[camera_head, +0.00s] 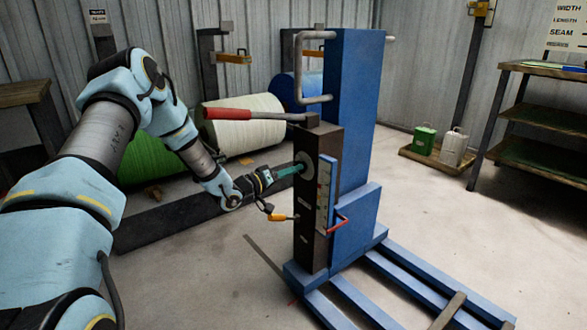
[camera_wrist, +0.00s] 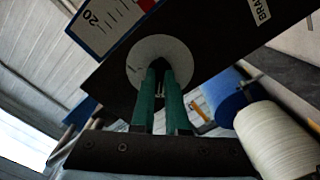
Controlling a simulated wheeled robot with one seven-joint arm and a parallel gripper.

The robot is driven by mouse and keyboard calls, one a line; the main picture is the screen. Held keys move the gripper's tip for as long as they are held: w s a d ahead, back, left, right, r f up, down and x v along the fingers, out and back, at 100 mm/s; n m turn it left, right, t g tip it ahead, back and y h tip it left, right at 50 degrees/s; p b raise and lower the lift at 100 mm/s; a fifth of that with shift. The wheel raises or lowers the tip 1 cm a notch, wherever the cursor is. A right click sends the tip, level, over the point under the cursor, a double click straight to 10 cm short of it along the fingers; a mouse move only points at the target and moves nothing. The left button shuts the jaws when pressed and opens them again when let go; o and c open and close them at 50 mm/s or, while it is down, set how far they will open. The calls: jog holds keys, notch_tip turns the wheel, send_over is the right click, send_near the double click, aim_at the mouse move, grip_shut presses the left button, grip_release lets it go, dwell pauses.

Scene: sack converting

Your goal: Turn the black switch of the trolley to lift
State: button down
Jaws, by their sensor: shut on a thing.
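The blue trolley (camera_head: 352,90) stands upright in the middle of the head view, with a dark control box (camera_head: 318,225) on its front. A round pale dial plate (camera_head: 306,157) is on the box's side. It also shows in the wrist view (camera_wrist: 143,52). My gripper (camera_head: 297,169), with green fingers, reaches the dial from the left. In the wrist view my gripper (camera_wrist: 162,75) is shut on the black switch (camera_wrist: 161,66) at the plate's middle. The fingers hide most of the switch, so its setting cannot be read.
A red-handled lever (camera_head: 228,114) sticks out left above my wrist. A yellow-orange handle (camera_head: 277,217) is just below my gripper, and a red hook (camera_head: 339,222) is to its right. Rolls (camera_head: 242,127) lie behind. Blue forks (camera_head: 405,275) extend front right; open floor lies beyond.

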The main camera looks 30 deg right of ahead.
dwell(0.4)
jog(key=c, duration=0.9)
grip_release()
jog(key=shift+a, duration=0.1)
jog(key=a, duration=0.3)
jog(key=s+a+p, duration=0.1)
jog(key=a, duration=0.3)
jog(key=s+a, duration=0.1)
jog(key=a, duration=0.2)
jog(key=shift+a, duration=0.2)
